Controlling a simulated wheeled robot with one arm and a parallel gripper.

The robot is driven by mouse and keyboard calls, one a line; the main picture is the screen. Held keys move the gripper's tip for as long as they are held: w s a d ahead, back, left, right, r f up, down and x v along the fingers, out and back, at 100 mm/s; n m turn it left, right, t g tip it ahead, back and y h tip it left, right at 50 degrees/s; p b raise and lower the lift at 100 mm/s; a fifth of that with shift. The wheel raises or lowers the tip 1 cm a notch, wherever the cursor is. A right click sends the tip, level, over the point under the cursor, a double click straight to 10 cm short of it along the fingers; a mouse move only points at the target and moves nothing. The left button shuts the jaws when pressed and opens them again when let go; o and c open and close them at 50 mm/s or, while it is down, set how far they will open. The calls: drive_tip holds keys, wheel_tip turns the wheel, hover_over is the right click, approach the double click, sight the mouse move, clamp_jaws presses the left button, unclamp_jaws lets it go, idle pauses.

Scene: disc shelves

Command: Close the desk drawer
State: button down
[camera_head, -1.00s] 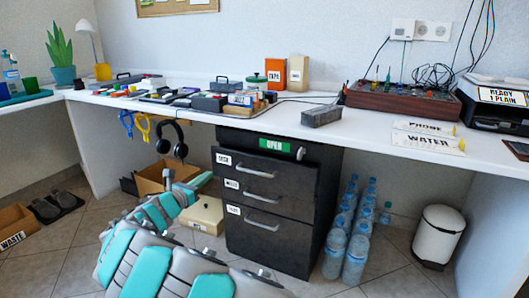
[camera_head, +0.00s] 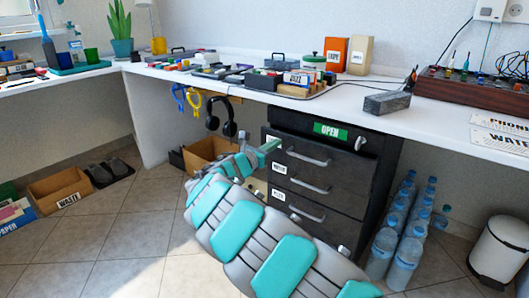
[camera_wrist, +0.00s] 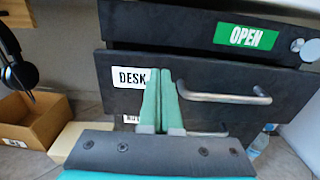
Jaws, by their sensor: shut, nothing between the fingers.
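The desk drawer (camera_head: 328,168) is the top drawer of a dark cabinet under the desk, with a metal bar handle (camera_head: 308,157). In the wrist view its dark front (camera_wrist: 215,109) carries a white DESK label (camera_wrist: 131,77). A dark gap above the front shows that it stands out a little from the cabinet. My gripper (camera_head: 274,144) is shut and empty at the left part of the drawer front. In the wrist view its green fingertips (camera_wrist: 160,75) lie between the label and the handle (camera_wrist: 222,98). I cannot tell whether they touch the front.
A green OPEN sign (camera_head: 330,131) is on the strip above the drawer. Two more drawers sit below. Headphones (camera_head: 221,118) hang at the left, above a cardboard box (camera_head: 203,152). Water bottles (camera_head: 392,240) and a white bin (camera_head: 498,250) stand to the right.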

sight(284, 137)
drive_tip(key=shift+x, duration=1.5)
drive_tip(key=shift+w+d, duration=0.1)
drive_tip(key=p+x, duration=0.1)
drive_tip(key=x, duration=0.2)
drive_tip(key=shift+w+d, duration=0.25)
drive_tip(key=shift+w, duration=0.05)
drive_tip(key=shift+w+d+r+p, duration=0.1)
drive_tip(key=shift+w+d+p, duration=0.05)
drive_tip(key=shift+w+p, duration=0.15)
drive_tip(key=shift+r, duration=0.15)
